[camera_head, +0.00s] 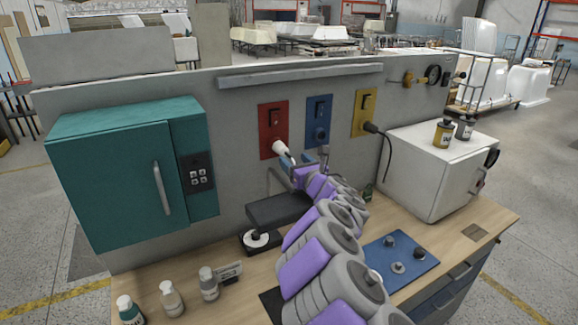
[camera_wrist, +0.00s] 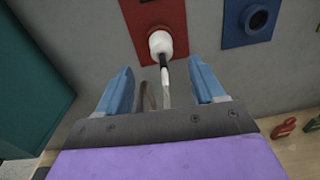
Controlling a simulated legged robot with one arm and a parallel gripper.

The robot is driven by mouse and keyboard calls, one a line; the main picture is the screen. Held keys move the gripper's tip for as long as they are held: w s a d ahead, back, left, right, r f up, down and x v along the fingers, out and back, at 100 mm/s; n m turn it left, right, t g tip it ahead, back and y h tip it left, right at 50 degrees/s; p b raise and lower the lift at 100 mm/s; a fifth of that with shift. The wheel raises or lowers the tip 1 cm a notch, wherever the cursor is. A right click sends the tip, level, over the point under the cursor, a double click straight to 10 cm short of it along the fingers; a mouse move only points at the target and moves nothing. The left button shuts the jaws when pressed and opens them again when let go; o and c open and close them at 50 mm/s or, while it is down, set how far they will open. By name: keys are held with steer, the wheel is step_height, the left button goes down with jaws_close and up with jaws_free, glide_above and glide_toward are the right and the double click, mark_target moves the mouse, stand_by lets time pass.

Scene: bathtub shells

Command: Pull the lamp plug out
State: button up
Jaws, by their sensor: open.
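A white plug (camera_head: 281,147) sits in the socket of the red wall panel (camera_head: 272,118). In the wrist view the plug (camera_wrist: 160,43) is ahead of my gripper, with a dark and white cord end hanging below it. My gripper (camera_head: 306,161) is open in front of the panels. In the wrist view its two blue fingers (camera_wrist: 161,82) stand to either side of the cord, with the plug just beyond their tips. I cannot tell whether the fingers touch the cord. A dark lamp-like fixture (camera_head: 277,211) stands below; the cord's far end is hidden.
A blue panel (camera_head: 319,108) with an empty-looking socket is right of the red one. A black plug (camera_head: 371,128) with a cable is in the yellow panel. A teal cabinet (camera_head: 110,190) is left, a white box appliance (camera_head: 425,180) right. Bottles (camera_head: 171,298) stand on the bench.

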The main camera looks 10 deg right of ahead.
mark_target(283, 154)
steer(key=shift+n+y, duration=0.3)
steer(key=shift+n, duration=0.1)
steer(key=x, duration=0.4)
steer(key=f+p+x, duration=0.1)
steer(key=x, duration=0.1)
steer(key=shift+w+a+f, duration=0.1)
steer(key=shift+w+a, duration=0.55)
steer(key=shift+w, duration=0.15)
steer(key=shift+w+d+b, duration=0.2)
steer(key=shift+d+b, duration=0.1)
steer(key=shift+d, duration=0.9)
steer(key=shift+a, duration=1.05)
steer(key=shift+w+d+b, duration=0.15)
steer(key=shift+d+b, duration=0.2)
steer(key=shift+d, duration=0.2)
steer(key=shift+d, duration=0.1)
